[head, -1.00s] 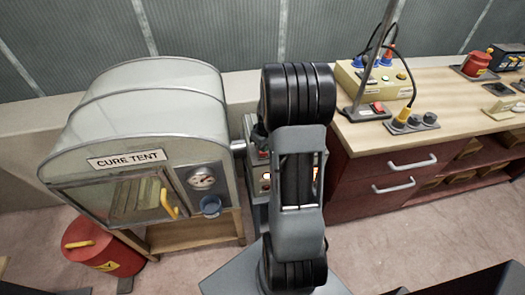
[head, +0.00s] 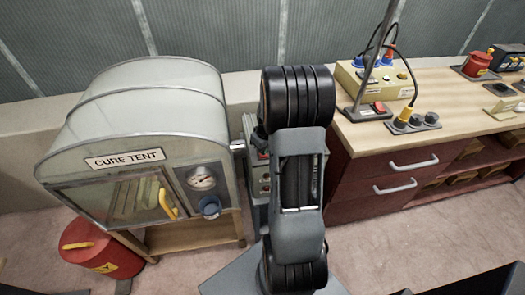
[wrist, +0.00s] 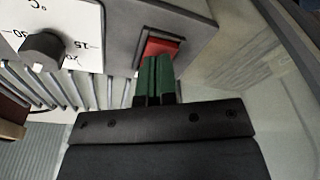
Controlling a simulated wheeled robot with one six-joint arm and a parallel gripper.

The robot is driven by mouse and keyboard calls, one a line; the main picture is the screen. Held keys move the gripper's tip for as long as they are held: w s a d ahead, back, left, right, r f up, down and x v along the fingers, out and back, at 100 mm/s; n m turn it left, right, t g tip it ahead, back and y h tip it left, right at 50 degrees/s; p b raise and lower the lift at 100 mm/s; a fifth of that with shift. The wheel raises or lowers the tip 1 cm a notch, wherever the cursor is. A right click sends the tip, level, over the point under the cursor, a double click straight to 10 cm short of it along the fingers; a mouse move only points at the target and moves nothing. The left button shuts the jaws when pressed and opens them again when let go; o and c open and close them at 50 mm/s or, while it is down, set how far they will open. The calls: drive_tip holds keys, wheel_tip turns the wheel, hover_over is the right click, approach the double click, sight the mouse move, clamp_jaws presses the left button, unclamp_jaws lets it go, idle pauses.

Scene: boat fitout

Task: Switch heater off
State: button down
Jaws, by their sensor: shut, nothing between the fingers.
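The heater (wrist: 115,35) is a grey box with a white °C dial plate, a dark round knob (wrist: 43,48) and a red rocker switch (wrist: 160,50) in the wrist view. Slats run below its panel. In the head view, the heater (head: 259,187) stands beside the cure tent, mostly hidden behind my arm. My gripper (wrist: 156,62) is shut and empty, its green fingertips at the lower edge of the red switch. They overlap it in the picture; I cannot tell whether they touch. My fingers are hidden in the head view.
The cure tent (head: 125,143) stands close on the left, with a red bin (head: 100,250) below it. On the right is a wooden bench (head: 440,118) with control boxes, a stand and cables over red drawers. Bare floor shows in front.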

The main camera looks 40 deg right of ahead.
drive_tip(key=shift+r, duration=0.1)
wheel_tip(320, 180, up, 7)
drive_tip(key=p, duration=0.4)
drive_tip(key=shift+p, duration=0.4)
idle(0.4)
drive_tip(key=shift+s+m, duration=0.15)
drive_tip(key=shift+m, duration=0.25)
drive_tip(key=s+a+r+t, duration=0.1)
drive_tip(key=s+a+r, duration=0.5)
drive_tip(key=a, duration=0.4)
drive_tip(key=s+a+r+t, duration=0.1)
drive_tip(key=s+a+r, duration=0.5)
drive_tip(key=a, duration=0.4)
drive_tip(key=shift+a+r, duration=0.15)
drive_tip(key=shift+r, duration=0.45)
